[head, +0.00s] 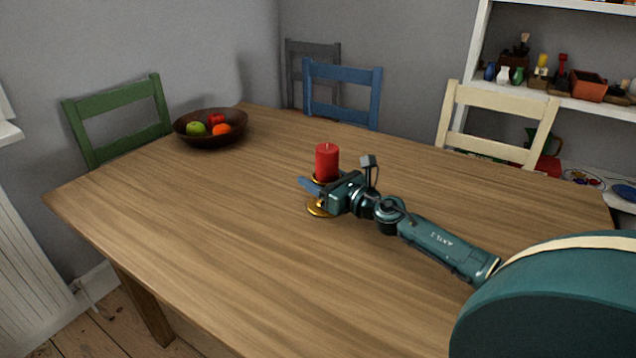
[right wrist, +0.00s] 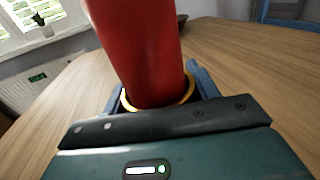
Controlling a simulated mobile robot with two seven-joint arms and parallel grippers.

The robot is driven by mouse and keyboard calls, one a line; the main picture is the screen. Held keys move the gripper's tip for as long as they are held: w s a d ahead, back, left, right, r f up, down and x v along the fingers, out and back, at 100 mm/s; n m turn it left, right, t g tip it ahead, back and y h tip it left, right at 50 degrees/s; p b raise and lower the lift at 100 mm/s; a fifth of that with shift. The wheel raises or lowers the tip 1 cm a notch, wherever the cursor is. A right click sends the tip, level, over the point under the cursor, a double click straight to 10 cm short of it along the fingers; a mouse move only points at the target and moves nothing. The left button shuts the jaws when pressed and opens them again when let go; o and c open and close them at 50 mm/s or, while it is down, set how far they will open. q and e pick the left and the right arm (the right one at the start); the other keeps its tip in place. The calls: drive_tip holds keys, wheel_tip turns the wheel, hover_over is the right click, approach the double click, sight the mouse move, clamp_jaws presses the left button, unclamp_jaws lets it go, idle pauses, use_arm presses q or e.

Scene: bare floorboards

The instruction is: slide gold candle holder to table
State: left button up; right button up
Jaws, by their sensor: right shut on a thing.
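The gold candle holder (head: 317,210) stands on the wooden table (head: 220,230), its round base resting on or very near the top. A red candle (head: 327,161) stands upright in it. My right gripper (head: 309,186) reaches in from the right and is shut on the holder, below the candle. The gripper hides the middle of the holder. In the right wrist view, the gold rim (right wrist: 189,92) lies between the two blue fingers, with the red candle (right wrist: 138,45) rising from it. My left gripper is not in view.
A dark bowl of fruit (head: 182,131) sits at the table's far left corner. Green (head: 117,117), blue (head: 342,76) and cream (head: 497,115) chairs stand around the table. A white shelf (head: 560,100) with small items is at the back right. The table's left and front are clear.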

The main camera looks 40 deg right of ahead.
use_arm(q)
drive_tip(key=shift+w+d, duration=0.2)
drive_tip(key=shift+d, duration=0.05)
use_arm(e)
drive_tip(key=shift+w+d, duration=0.15)
drive_tip(key=shift+d, duration=0.25)
drive_tip(key=o, duration=1.3)
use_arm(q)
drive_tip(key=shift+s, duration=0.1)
use_arm(e)
drive_tip(key=shift+o, duration=0.2)
drive_tip(key=shift+s+f, duration=0.1)
drive_tip(key=shift+s, duration=0.25)
drive_tip(key=s, duration=0.3)
drive_tip(key=s+d+b, duration=0.1)
drive_tip(key=s, duration=0.7)
drive_tip(key=shift+d, duration=0.4)
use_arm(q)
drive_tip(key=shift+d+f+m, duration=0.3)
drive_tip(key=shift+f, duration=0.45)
use_arm(e)
drive_tip(key=shift+s+d, duration=0.1)
drive_tip(key=shift+s, duration=0.55)
